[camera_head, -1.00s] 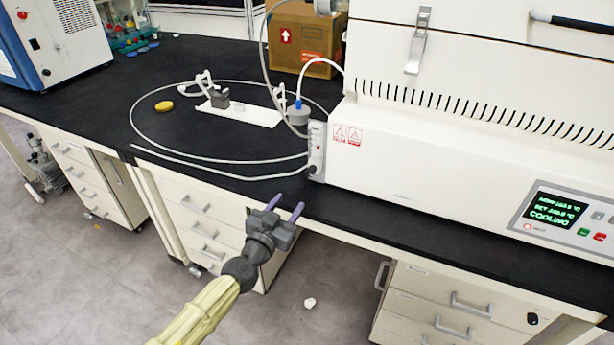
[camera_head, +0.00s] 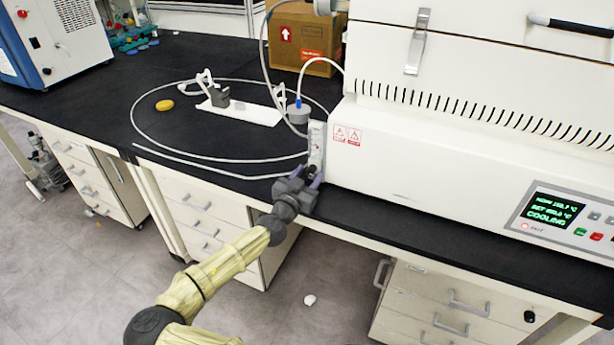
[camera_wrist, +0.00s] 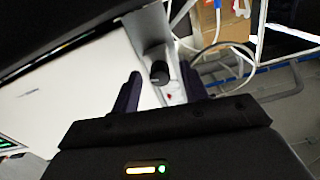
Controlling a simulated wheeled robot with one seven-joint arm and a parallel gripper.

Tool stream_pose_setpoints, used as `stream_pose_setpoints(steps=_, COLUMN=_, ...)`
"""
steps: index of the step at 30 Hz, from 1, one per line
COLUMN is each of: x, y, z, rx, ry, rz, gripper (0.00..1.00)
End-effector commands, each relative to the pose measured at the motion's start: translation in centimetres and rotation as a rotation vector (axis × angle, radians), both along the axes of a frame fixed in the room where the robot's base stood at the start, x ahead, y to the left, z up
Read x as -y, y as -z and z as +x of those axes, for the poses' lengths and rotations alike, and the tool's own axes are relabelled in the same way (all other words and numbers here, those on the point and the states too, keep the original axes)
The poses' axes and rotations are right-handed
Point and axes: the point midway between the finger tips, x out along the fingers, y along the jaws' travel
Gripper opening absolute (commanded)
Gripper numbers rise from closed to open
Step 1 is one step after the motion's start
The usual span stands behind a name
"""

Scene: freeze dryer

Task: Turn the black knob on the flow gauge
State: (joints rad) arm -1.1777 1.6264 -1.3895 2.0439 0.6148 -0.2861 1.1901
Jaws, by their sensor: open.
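The flow gauge (camera_head: 317,143) is a narrow pale upright block at the left end of the white freeze dryer, on the black bench. Its black knob (camera_wrist: 160,72) shows in the wrist view, between and just beyond my two fingers. My gripper (camera_head: 308,176) is at the gauge's lower front in the head view, and its fingers partly hide the knob there. In the wrist view my gripper (camera_wrist: 162,93) is open, with one dark finger on each side of the knob and a gap to it on the left. I cannot tell whether the right finger touches the gauge.
The white freeze dryer (camera_head: 430,165) stands close to the right of my gripper. A tube loop (camera_head: 150,148) lies on the bench to the left, around a white plate (camera_head: 262,117) and a yellow disc (camera_head: 165,105). A cardboard box (camera_head: 300,38) stands behind.

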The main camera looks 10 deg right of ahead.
Motion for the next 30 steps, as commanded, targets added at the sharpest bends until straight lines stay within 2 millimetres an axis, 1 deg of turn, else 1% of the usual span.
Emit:
stream_pose_setpoints(steps=4, x=0.0, y=0.0, z=-0.02, rx=0.0, ry=0.0, rz=0.0, gripper=0.44)
stream_pose_setpoints(steps=5, x=0.0, y=0.0, z=-0.02, rx=0.0, ry=0.0, rz=0.0, gripper=0.42)
stream_pose_setpoints(steps=9, x=-0.02, y=0.0, z=-0.04, rx=0.0, ry=0.0, rz=0.0, gripper=0.15)
stream_pose_setpoints(steps=11, x=-0.02, y=0.0, z=-0.04, rx=0.0, ry=0.0, rz=0.0, gripper=0.03)
stream_pose_setpoints(steps=12, x=-0.02, y=0.0, z=-0.04, rx=0.0, ry=0.0, rz=0.0, gripper=0.0)
stream_pose_setpoints(steps=22, x=-0.04, y=0.04, z=-0.05, rx=-0.016, ry=0.0, rz=-0.023, gripper=0.0)
stream_pose_setpoints(steps=30, x=-0.03, y=0.1, z=-0.07, rx=-0.087, ry=0.0, rz=-0.121, gripper=0.0)
